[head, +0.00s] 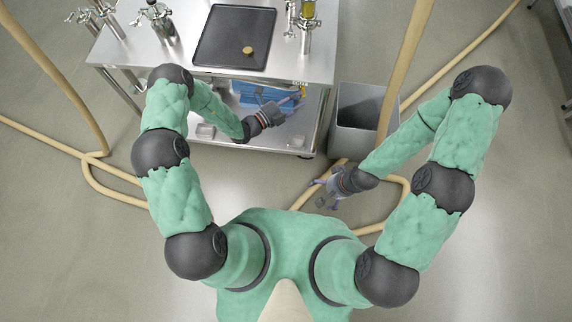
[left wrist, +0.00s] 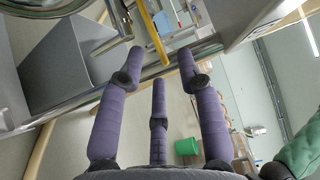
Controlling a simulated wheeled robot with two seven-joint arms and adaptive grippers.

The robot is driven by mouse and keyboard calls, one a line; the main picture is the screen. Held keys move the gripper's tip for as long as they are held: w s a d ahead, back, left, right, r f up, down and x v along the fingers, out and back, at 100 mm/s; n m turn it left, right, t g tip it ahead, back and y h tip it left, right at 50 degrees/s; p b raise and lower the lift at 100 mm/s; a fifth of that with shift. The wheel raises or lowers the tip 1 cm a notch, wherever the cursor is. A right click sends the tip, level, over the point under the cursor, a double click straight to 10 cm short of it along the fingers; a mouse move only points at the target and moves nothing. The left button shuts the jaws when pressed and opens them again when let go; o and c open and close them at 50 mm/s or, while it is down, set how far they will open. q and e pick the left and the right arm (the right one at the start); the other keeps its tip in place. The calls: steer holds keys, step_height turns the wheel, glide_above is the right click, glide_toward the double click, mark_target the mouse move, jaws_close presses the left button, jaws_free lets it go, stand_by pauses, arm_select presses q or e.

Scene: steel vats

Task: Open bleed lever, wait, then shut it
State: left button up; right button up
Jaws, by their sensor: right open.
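A clamped fitting with a yellow-filled sight tube (head: 308,10) stands on the steel table (head: 180,62) at its back right. Small valve fittings (head: 160,20) stand at the table's left; I cannot tell which part is the bleed lever. My left gripper (head: 292,105) is at the table's front right, below the yellow tube in the picture. Its purple fingers are apart and empty in the left wrist view (left wrist: 158,62). My right gripper (head: 322,190) is open and empty over the floor.
A black tray (head: 215,50) with a small round tan piece (head: 247,50) lies on the table. A blue box (head: 250,92) sits on the lower shelf. A grey bin (head: 355,125) stands right of the table. Tan hoses (head: 100,185) cross the floor.

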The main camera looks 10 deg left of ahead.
arm_select(q)
steer(key=p+v, duration=0.2)
steer(key=v, duration=0.4)
steer(key=s+d+f+m+g+h+b, duration=0.1)
steer(key=s+d+f+m+g, duration=0.1)
steer(key=s+d+m+g, duration=0.3)
steer(key=s+d+f+m+g, duration=0.2)
steer(key=s+m+g, duration=0.25)
steer(key=s, duration=0.25)
steer(key=s+a+f+m+g+y, duration=0.1)
steer(key=s+f+m+g+y, duration=0.1)
steer(key=s+m, duration=0.4)
steer(key=s+f+m+g+y, duration=0.2)
steer(key=s+m+g, duration=0.2)
steer(key=s+m, duration=0.3)
steer(key=shift+s+a+f, duration=0.15)
steer(key=shift+a, duration=0.25)
steer(key=shift+g, duration=0.25)
